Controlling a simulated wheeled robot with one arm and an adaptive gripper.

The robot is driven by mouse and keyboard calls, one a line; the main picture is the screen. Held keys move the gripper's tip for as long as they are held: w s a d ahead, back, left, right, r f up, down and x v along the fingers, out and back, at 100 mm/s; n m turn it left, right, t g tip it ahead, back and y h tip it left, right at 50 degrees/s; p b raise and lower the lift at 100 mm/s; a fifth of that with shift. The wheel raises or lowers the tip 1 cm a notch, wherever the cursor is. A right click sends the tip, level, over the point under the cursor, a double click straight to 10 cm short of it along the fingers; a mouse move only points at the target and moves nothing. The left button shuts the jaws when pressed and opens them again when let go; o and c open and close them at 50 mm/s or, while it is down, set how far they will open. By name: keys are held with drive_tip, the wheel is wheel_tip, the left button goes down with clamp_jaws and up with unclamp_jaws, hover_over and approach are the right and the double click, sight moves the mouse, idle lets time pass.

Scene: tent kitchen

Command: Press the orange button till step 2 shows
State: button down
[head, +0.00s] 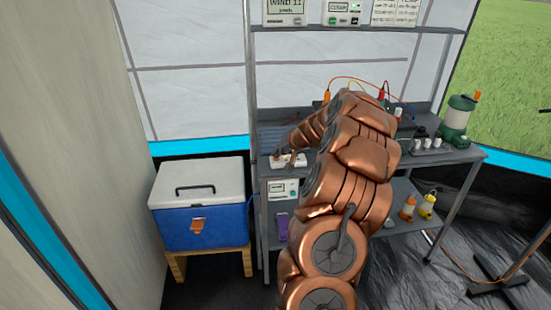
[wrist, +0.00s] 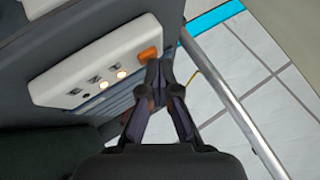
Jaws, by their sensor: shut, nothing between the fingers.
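A white control box (wrist: 95,62) fills the left of the wrist view, with an orange button (wrist: 151,54) at its right end. Along its face are small dark labels and a row of three round lamps; two (wrist: 121,74) glow pale and the third (wrist: 87,96) is dark. My gripper (wrist: 159,68) is shut and empty, its fingertips right at the button's lower edge. I cannot tell whether they touch or press it. In the head view the white box (head: 298,161) sits on the table's front left, partly behind my arm; the button is not clear there.
A blue cooler (head: 200,222) stands left. Orange and yellow bottles (head: 408,208) stand on the lower shelf. Display boxes (head: 286,12) sit on the upper shelf.

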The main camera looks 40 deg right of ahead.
drive_tip(key=shift+r, duration=0.15)
drive_tip(key=shift+r+p, duration=0.35)
drive_tip(key=shift+r, duration=0.4)
drive_tip(key=shift+r, duration=0.1)
drive_tip(key=shift+r+p, duration=1.15)
drive_tip(key=shift+r, duration=1.25)
